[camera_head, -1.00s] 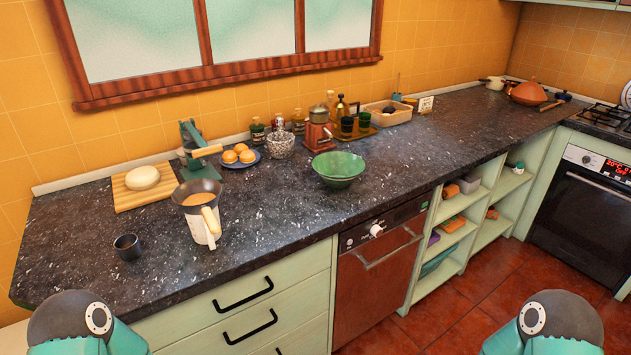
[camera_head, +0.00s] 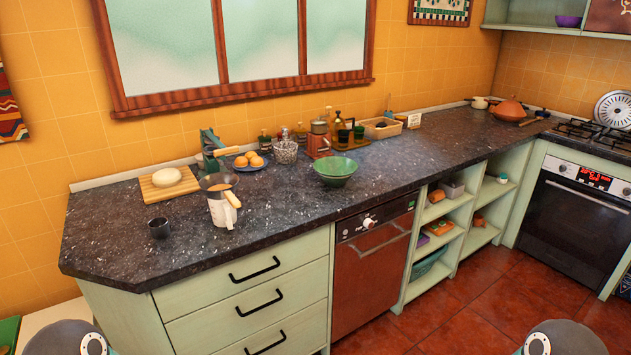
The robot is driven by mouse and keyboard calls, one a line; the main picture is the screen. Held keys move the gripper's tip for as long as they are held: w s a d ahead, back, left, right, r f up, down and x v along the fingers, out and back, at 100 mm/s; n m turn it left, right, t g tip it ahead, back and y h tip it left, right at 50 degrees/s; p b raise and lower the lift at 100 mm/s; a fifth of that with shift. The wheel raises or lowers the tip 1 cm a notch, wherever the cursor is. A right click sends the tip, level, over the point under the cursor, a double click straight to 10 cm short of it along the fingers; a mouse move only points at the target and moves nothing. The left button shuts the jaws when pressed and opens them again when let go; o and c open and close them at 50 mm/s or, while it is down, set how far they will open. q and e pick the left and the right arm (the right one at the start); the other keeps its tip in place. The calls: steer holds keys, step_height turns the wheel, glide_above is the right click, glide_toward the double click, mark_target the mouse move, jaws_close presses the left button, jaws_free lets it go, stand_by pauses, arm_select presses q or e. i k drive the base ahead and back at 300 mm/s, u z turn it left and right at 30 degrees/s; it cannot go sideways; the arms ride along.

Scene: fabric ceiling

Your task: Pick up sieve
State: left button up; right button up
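I cannot tell for certain which thing is the sieve. A wide grey-rimmed bowl shape with a tan handle (camera_head: 219,182) sits on a white jug (camera_head: 221,212) on the left part of the dark counter, and it may be a sieve. A round, pale disc with dark slots (camera_head: 613,110) stands upright behind the hob at the far right, and it could also be a strainer. Only rounded upper parts of my arms show at the bottom left and bottom right. Neither gripper is in view.
A small dark cup (camera_head: 158,228), a board with dough (camera_head: 169,184), a green bowl (camera_head: 334,170) and a plate of orange-brown balls (camera_head: 249,162) stand on the counter (camera_head: 290,215). Drawers (camera_head: 250,290) and open shelves lie below. Tiled floor is clear at the right.

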mark_target(218, 185)
steer(key=z, duration=0.15)
steer(key=i, duration=0.85)
steer(key=u, duration=0.25)
steer(key=k, duration=0.4)
steer(key=z, duration=0.45)
steer(key=i, duration=0.9)
steer(key=u, duration=0.4)
